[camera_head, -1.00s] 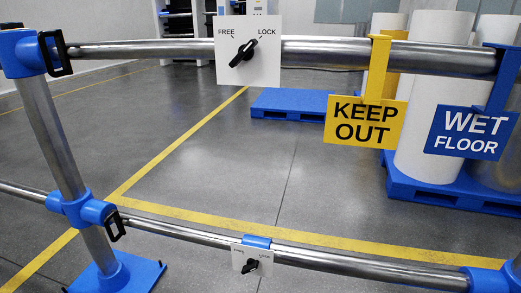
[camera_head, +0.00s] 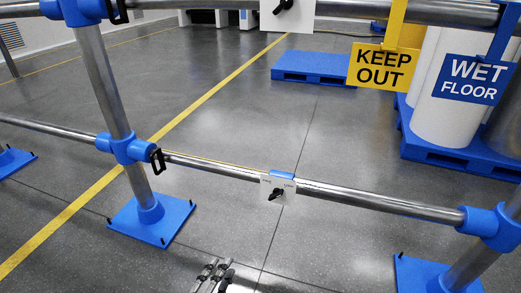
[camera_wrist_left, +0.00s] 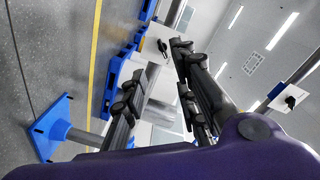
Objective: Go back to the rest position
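My left gripper (camera_head: 217,268) shows at the bottom edge of the head view, over the grey floor on the near side of the railing. In the left wrist view its dark fingers (camera_wrist_left: 157,65) stand apart with nothing between them, so it is open. It is clear of the lower rail (camera_head: 375,204). My right gripper is in neither view.
A white switch panel (camera_head: 275,196) with a black knob sits on the lower rail; another (camera_head: 302,14) is on the upper rail. A yellow KEEP OUT sign (camera_head: 383,67) and a blue WET FLOOR sign (camera_head: 470,80) hang right. A post base (camera_head: 150,218) stands left.

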